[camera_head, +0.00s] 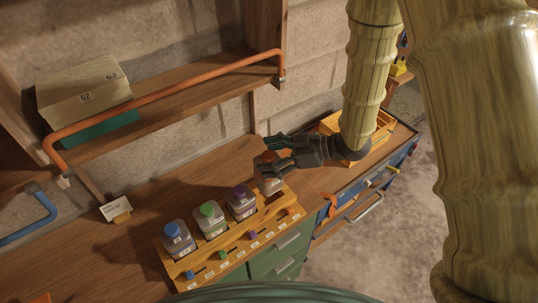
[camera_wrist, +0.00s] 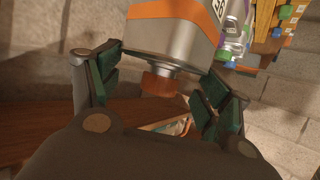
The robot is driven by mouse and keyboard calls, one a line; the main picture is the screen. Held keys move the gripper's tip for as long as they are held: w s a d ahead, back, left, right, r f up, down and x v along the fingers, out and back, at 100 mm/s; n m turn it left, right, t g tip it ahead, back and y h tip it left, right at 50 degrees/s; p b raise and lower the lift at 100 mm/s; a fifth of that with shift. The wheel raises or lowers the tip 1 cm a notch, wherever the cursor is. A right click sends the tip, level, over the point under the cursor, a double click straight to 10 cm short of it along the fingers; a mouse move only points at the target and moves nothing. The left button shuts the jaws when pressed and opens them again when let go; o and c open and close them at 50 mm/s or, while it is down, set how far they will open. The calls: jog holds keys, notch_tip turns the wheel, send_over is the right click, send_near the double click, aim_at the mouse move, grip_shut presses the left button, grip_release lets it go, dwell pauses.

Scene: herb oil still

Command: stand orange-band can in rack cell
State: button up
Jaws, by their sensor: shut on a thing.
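The orange-band can (camera_wrist: 175,35) is silver-grey with an orange band and a brown-orange cap. It fills the upper middle of the wrist view, its cap between my green-padded fingers. In the head view the can (camera_head: 268,183) is at the right end of the wooden rack (camera_head: 262,222), partly hidden by my gripper. My gripper (camera_head: 272,152) is shut on the can at its cap end; its fingers also show in the wrist view (camera_wrist: 160,88). I cannot tell whether the can's base is inside the cell or just above it.
Blue-capped (camera_head: 178,238), green-capped (camera_head: 210,218) and purple-capped (camera_head: 241,202) bottles stand in the rack, left of the can. A shelf with an orange rail (camera_head: 170,95) hangs above. A yellow wooden crate (camera_head: 332,122) stands behind my wrist. A card (camera_head: 116,208) stands left.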

jog(key=shift+f+b, duration=2.1)
jog(key=shift+f, duration=1.7)
jog(key=o, duration=1.9)
jog(key=shift+o, duration=0.2)
jog(key=v, duration=1.2)
jog(key=shift+f, duration=0.1)
